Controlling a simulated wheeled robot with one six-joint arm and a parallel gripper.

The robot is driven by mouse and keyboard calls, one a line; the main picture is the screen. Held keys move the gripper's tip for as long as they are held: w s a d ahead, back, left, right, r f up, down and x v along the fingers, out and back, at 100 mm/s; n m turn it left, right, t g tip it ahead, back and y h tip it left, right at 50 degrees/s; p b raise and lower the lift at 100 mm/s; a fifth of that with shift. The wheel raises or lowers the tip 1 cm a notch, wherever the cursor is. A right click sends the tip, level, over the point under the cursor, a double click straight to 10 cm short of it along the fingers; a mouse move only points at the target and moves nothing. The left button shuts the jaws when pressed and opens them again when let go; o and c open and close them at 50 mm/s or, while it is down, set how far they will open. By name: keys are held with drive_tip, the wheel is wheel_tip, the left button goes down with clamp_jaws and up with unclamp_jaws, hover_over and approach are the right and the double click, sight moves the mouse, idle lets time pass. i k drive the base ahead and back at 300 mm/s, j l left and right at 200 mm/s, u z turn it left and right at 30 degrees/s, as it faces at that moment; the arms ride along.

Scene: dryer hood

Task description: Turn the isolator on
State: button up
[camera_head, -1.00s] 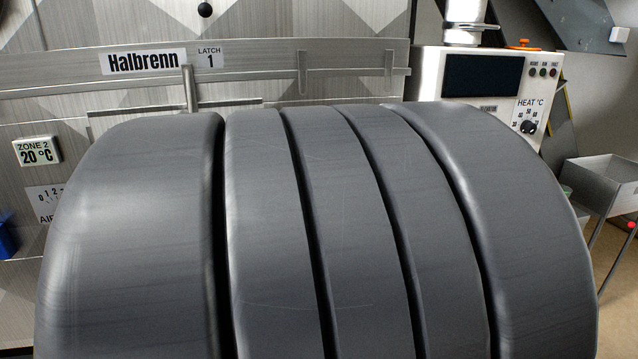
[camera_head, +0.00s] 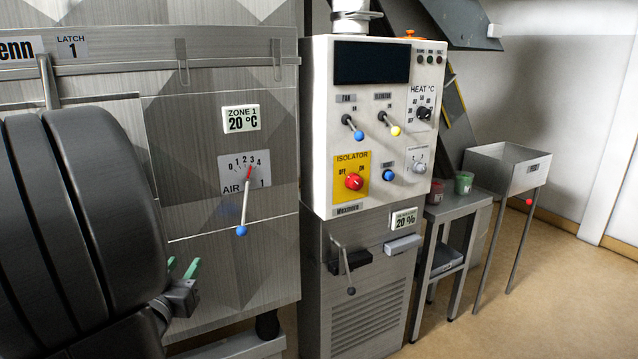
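The isolator is a red rotary knob (camera_head: 354,181) on a yellow plate (camera_head: 350,196), low on the left of the white control panel (camera_head: 318,130). OFF is printed at its upper left and ON at its upper right. I cannot tell clearly which mark the knob points to. My gripper (camera_head: 182,267) is at the lower left, beside my large dark arm. Its two green fingertips point up and stand apart with nothing visible between them. It is to the left of and below the isolator in the picture, well apart from it.
Two levers, with blue (camera_head: 358,134) and yellow (camera_head: 395,130) tips, sit above the isolator, and a blue button (camera_head: 388,175) is to its right. An air lever (camera_head: 243,210) projects from the dryer wall. A lever (camera_head: 345,268) hangs below the panel. A side table (camera_head: 455,205) stands right.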

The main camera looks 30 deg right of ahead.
sight(354, 181)
drive_tip(key=l+u, duration=0.25)
drive_tip(key=l, duration=0.2)
drive_tip(key=l+u, duration=0.2)
drive_tip(key=l, duration=0.25)
drive_tip(key=k+l+u, duration=0.25)
drive_tip(key=l, duration=0.15)
drive_tip(key=l+u, duration=0.2)
drive_tip(key=l, duration=0.25)
drive_tip(key=k+l, duration=0.15)
drive_tip(key=l, duration=0.2)
drive_tip(key=k+l, duration=0.1)
drive_tip(key=l, duration=0.3)
drive_tip(key=k+l, duration=0.15)
drive_tip(key=l, duration=0.2)
drive_tip(key=k+l, duration=0.1)
drive_tip(key=l, duration=0.3)
drive_tip(key=k+l+u, duration=0.1)
drive_tip(key=l, duration=0.25)
